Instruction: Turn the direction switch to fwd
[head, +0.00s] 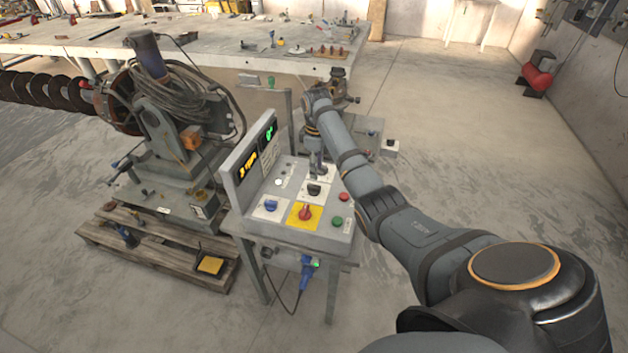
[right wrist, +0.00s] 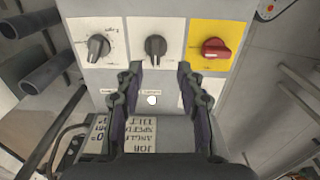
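The control panel (head: 285,230) stands on a metal table. In the right wrist view a black knob on a white plate (right wrist: 155,46) sits just past my right fingertips, roughly between them, its pointer near upright. A dark grey knob (right wrist: 97,46) with dial marks is to its left, a red knob on yellow (right wrist: 215,47) to its right. The labels are too small to read, so I cannot tell which is the direction switch. My right gripper (right wrist: 158,70) is open and empty; in the head view it points down over the panel (head: 318,172). My left gripper is not in view.
The panel also has a blue knob (head: 270,205), a red button (head: 344,197) and a green button (head: 337,221). An upright display (head: 248,165) rises on its left. The auger machine (head: 165,130) stands on a pallet (head: 150,265) to the left. A workbench is behind.

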